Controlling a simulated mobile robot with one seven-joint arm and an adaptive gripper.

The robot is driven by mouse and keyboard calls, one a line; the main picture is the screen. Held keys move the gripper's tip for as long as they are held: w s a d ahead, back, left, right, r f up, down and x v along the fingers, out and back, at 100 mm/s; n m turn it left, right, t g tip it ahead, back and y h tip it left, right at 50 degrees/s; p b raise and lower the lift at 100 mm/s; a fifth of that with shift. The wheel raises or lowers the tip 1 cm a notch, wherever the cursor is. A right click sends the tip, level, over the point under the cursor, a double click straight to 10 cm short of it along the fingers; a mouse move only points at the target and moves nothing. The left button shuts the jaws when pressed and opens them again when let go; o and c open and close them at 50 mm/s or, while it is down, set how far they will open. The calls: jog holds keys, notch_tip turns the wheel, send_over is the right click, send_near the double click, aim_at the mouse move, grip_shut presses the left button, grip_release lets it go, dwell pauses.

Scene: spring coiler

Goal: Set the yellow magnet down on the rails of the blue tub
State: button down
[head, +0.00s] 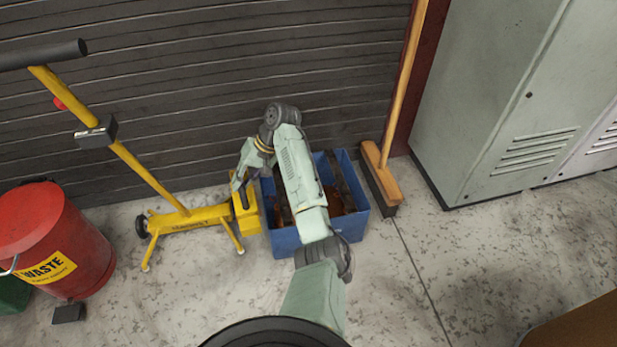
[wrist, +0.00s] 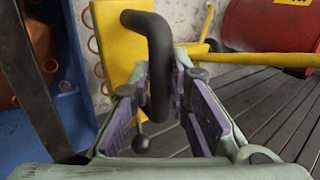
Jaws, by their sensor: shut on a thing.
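The yellow magnet (head: 248,217) shows beside the left wall of the blue tub (head: 283,243). In the wrist view the magnet (wrist: 113,40) is a yellow block with a bent black handle (wrist: 158,65). My gripper (head: 239,185) is shut on that handle, with a purple pad (wrist: 203,112) on each side. The tub's dark rails (head: 344,185) run across its open top, partly hidden by my arm. One rail (wrist: 32,85) and the tub wall (wrist: 77,115) show at the left of the wrist view. The magnet's height against the rim is hard to tell.
A yellow trolley (head: 190,216) with a tall handle stands left of the tub. A red waste bin (head: 55,235) is farther left. A broom (head: 381,172) leans close to the tub's right. A slatted shutter (head: 200,90) stands behind. Floor in front is clear.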

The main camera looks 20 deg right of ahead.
jog(key=shift+w+r, duration=0.1)
jog(key=shift+r, duration=0.05)
jog(key=shift+r, duration=0.1)
dwell(0.3)
